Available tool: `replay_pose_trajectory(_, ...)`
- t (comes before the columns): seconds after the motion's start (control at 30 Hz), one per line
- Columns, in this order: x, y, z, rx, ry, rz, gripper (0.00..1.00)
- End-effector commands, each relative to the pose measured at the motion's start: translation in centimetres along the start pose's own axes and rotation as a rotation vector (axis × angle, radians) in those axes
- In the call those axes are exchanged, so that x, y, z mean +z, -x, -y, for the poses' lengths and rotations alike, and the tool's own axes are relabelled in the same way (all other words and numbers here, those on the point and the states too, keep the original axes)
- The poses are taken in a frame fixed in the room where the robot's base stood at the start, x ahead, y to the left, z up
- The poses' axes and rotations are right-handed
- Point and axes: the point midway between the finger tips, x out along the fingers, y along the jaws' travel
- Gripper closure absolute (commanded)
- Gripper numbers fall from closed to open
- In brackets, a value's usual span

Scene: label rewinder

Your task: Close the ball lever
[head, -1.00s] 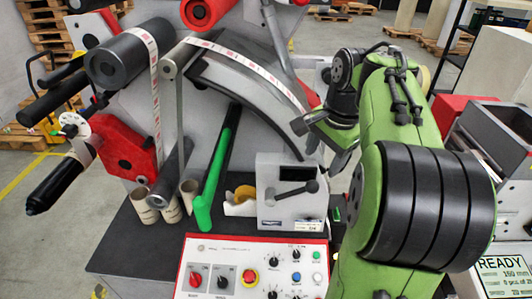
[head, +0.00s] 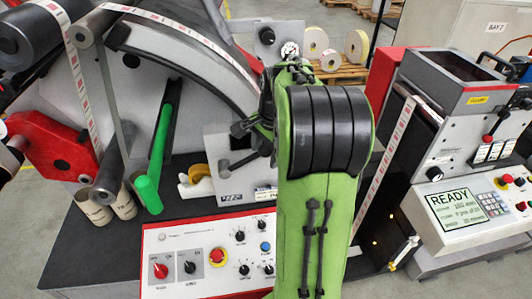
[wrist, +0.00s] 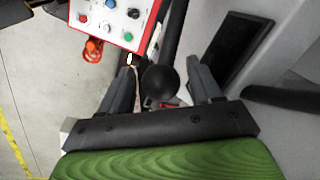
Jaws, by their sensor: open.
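The ball lever (head: 243,160) is a dark arm on the front of a light grey box (head: 228,143) in the head view. It runs right and slightly up from its pivot, and its ball end is hidden behind my arm. In the wrist view a round black ball (wrist: 160,82) shows between the two fingers of my gripper (wrist: 162,78). The fingers are open, with a gap on both sides of the ball. I cannot tell how far ahead of the fingertips it is. In the head view my arm mostly hides the gripper.
A control panel (head: 190,240) with knobs and a red button stands in front of the box. A machine with a READY screen (head: 466,208) is to the right.

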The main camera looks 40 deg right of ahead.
Motion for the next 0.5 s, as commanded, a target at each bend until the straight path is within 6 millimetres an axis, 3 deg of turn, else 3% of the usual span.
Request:
replay_pose_trajectory(0.23, 0.0, -0.03, 0.04, -0.001, 0.0, -0.001, 0.38)
replay_pose_trajectory(0.5, -0.01, -0.01, 0.03, -0.001, 0.0, 0.0, 0.79)
